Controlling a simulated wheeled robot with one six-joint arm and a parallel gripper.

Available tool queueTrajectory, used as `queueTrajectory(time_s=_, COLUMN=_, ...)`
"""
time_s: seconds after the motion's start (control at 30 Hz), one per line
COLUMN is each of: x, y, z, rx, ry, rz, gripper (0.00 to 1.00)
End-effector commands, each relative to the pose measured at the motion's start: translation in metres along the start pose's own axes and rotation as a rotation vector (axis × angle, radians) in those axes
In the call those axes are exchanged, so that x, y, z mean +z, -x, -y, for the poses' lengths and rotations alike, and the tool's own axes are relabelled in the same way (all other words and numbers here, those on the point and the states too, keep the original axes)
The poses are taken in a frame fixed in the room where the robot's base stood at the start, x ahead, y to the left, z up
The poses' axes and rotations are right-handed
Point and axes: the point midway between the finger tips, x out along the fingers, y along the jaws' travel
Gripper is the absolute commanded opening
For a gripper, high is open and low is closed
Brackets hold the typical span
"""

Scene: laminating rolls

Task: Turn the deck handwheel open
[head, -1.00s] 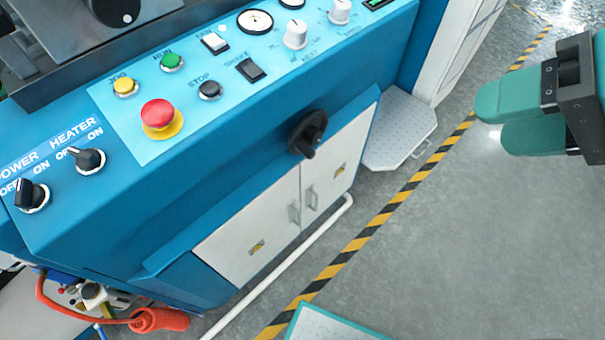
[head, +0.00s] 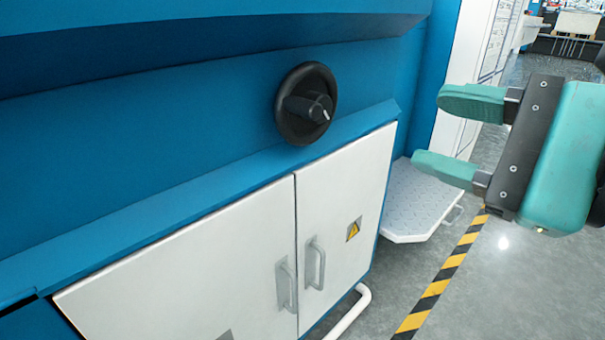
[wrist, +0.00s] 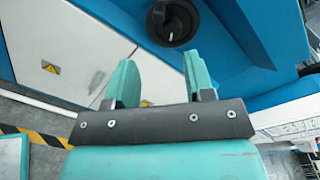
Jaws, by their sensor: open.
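The deck handwheel (head: 289,119) is a round black wheel with a central knob bearing a white mark. It sits on the blue front panel above the white cabinet doors in the head view. It also shows in the wrist view (wrist: 171,23), beyond the fingers near the top middle. My gripper (head: 441,133) has green fingers and a dark palm. It is open and empty, to the right of the handwheel in the head view, with fingers pointing left. Its fingers (wrist: 155,80) are apart from the wheel, with nothing between them.
White cabinet doors (head: 345,215) with grey handles are below the wheel. A metal step plate (head: 420,200) and a yellow-black floor stripe (head: 437,285) lie to the right. A white pipe (head: 352,308) runs low along the base. The grey floor at right is clear.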

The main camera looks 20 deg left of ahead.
Motion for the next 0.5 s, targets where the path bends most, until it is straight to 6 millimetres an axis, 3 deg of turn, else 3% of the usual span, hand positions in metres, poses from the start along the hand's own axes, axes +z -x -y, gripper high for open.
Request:
queueTrajectory(time_s=0.03, x=-0.012, y=-0.002, z=-0.013, rx=-0.018, ry=-0.033, rz=0.008, gripper=0.48)
queueTrajectory(time_s=0.1, x=-0.015, y=-0.003, z=-0.015, rx=-0.038, ry=-0.070, rz=0.018, gripper=0.48)
queueTrajectory(time_s=0.3, x=-0.013, y=-0.007, z=-0.012, rx=-0.055, ry=-0.110, rz=0.029, gripper=0.48)
queueTrajectory(time_s=0.5, x=-0.010, y=-0.024, z=-0.006, rx=-0.051, ry=-0.114, rz=0.029, gripper=0.48)
